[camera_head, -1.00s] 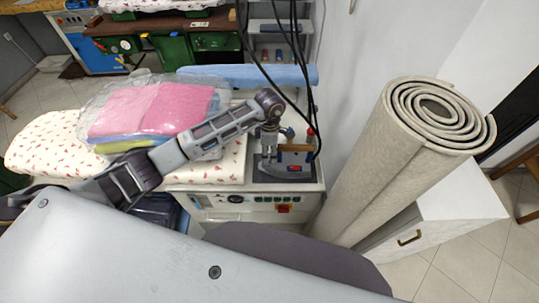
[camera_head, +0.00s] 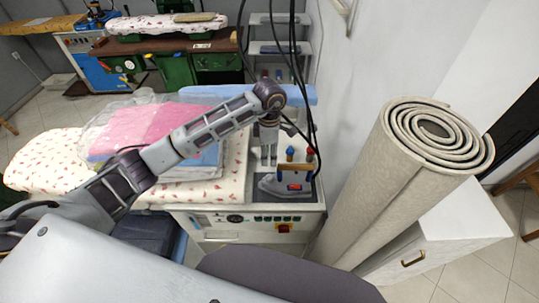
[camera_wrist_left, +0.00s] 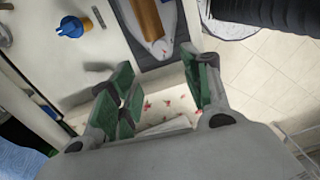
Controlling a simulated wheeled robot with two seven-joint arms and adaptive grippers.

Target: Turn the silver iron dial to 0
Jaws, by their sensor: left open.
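The silver iron (camera_head: 285,187) rests on a dark plate at the right end of the ironing table. It has a wooden handle (camera_head: 296,167) and a small red light. In the left wrist view the iron (camera_wrist_left: 158,47) shows its brown handle beyond the fingers. I cannot make out a dial or its marking on it. My left gripper (camera_head: 268,160) points down, just left of the handle and near the iron's back part. Its green-padded fingers (camera_wrist_left: 155,68) are apart with nothing between them. My right gripper is not in view.
A blue knob (camera_head: 290,152) and a red knob (camera_head: 310,152) stand behind the iron; the blue knob (camera_wrist_left: 72,27) also shows in the wrist view. Black cables (camera_head: 297,75) hang close by. Folded pink cloth (camera_head: 135,130) lies left, a rolled carpet (camera_head: 385,190) stands right.

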